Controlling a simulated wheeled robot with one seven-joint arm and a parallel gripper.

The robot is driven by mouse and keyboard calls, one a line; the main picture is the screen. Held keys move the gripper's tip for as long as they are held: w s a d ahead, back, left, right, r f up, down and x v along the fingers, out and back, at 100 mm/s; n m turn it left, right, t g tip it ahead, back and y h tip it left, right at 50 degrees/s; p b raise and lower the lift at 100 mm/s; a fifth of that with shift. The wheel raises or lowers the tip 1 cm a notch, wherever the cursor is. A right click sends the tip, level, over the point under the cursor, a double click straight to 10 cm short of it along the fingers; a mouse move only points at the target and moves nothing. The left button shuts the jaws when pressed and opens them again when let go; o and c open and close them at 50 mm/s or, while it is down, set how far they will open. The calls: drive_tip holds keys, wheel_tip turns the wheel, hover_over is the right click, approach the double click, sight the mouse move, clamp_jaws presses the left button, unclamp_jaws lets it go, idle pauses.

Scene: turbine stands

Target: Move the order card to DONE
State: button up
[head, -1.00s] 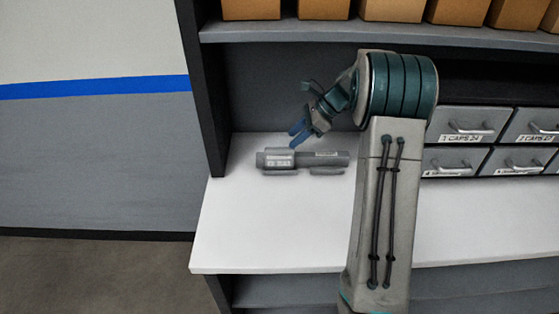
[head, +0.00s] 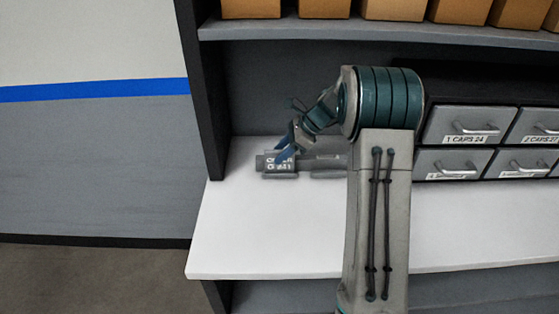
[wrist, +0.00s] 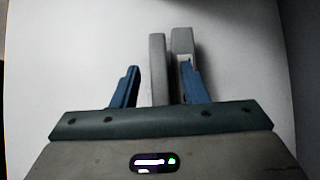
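The order card (head: 280,165), a small grey piece with blurred white lettering, stands at the left part of a low grey holder (head: 325,170) on the white worktop. My gripper (head: 283,155) is at the card in the head view, its blue fingers partly covering it. In the wrist view my gripper (wrist: 160,85) has its blue fingers spread on either side of grey upright bars (wrist: 157,65). A gap shows beside the left finger; the right finger lies close to or against a bar. The DONE marking is not readable.
Grey labelled drawers (head: 470,125) stand at the right back of the worktop (head: 270,235). A shelf with brown boxes (head: 310,8) hangs above. A dark side post (head: 205,100) bounds the bench at left. The worktop's front is clear.

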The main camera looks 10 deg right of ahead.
drive_tip(key=shift+p, duration=0.45)
idle(0.4)
clamp_jaws()
